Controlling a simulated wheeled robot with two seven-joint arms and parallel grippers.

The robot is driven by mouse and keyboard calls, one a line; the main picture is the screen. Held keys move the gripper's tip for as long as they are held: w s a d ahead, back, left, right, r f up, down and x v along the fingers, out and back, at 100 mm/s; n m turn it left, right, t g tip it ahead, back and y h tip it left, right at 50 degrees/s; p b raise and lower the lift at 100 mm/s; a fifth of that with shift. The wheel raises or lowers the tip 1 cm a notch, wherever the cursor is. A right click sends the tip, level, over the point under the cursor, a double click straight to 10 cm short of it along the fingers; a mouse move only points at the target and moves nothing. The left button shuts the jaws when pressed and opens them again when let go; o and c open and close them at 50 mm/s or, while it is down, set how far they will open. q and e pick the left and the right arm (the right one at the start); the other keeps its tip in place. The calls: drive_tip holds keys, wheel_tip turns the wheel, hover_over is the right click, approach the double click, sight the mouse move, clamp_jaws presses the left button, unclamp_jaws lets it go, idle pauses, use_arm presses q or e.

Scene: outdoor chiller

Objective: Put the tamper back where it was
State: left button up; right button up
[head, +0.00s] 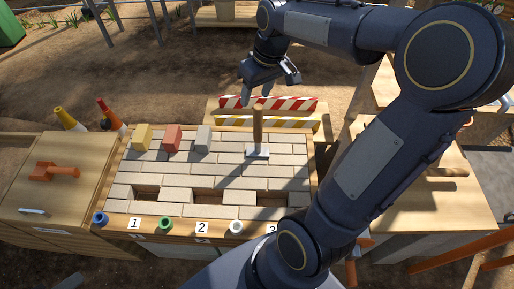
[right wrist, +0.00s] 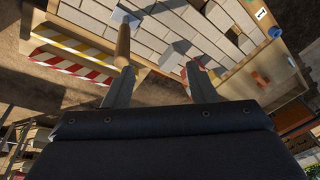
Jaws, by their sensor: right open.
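The tamper has a wooden handle (head: 258,126) and a flat grey metal plate (head: 257,153). It stands upright on the pale brick paving of the bench, right of the colored blocks. My right gripper (head: 257,95) is open and empty above the top of the handle in the head view. In the right wrist view the tamper (right wrist: 123,42) lies beyond the left fingertip, not between the fingers of my right gripper (right wrist: 160,66). I cannot tell whether finger and handle touch. My left gripper is not in view.
Yellow (head: 142,138), red (head: 172,138) and grey (head: 203,139) blocks stand left of the tamper. The paving (head: 190,180) has dark gaps near its front, by numbered labels. Striped barriers (head: 270,103) stand behind. A side table (head: 80,190) holds an orange tool (head: 55,171).

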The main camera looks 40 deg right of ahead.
drive_tip(key=s+a+f+m+t+y, duration=0.1)
drive_tip(key=s+a+t+y, duration=0.1)
drive_tip(key=s+a, duration=1)
drive_tip(key=s+t, duration=0.1)
drive_tip(key=s, duration=0.3)
drive_tip(key=shift+a+m, duration=0.2)
drive_tip(key=shift+m, duration=0.2)
